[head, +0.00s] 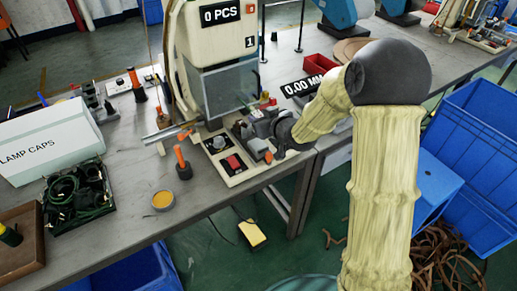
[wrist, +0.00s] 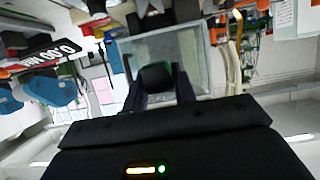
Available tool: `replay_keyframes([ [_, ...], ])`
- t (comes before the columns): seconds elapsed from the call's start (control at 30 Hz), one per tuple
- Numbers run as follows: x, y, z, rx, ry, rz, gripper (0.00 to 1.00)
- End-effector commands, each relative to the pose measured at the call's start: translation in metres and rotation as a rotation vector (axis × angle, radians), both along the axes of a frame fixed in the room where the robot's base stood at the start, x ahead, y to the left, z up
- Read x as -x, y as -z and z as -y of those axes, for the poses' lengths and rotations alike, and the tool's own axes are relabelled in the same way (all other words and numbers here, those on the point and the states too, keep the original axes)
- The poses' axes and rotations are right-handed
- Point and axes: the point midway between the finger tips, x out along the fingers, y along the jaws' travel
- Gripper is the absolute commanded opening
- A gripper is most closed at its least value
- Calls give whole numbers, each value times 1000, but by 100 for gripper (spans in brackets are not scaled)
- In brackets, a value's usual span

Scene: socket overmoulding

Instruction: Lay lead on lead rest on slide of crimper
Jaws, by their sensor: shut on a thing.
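The crimper (head: 213,30) is a cream machine with a "0 PCS" display and a clear guard, standing at the table's back edge. My gripper (head: 250,127) is low in front of its guard, above the machine's base. In the wrist view, my gripper (wrist: 158,90) is shut on a black piece (wrist: 156,77) with a little green at its edge, probably the end of the lead. The guard (wrist: 160,52) shows just beyond it. The rest of the lead is hidden. I cannot make out the lead rest or the slide clearly.
A dark tray (head: 98,208) with coiled green leads and a white "LAMP CAPS" box (head: 45,143) stand on the left. An orange-handled tool (head: 181,160) stands upright near the base's left side. A round tin (head: 163,200) sits near the front edge. A red tray (head: 320,63) is at the back.

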Motion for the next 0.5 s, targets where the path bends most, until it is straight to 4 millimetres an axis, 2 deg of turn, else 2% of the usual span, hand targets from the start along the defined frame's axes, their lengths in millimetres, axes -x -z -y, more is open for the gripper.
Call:
replay_keyframes([
  [0.27, 0, 0, 0, 0, 0, 0, 4],
  [0.37, 0, 8, 0, 0, 1, -4, 4],
  [0.5, 0, 33, 0, 0, 1, -5, 4],
])
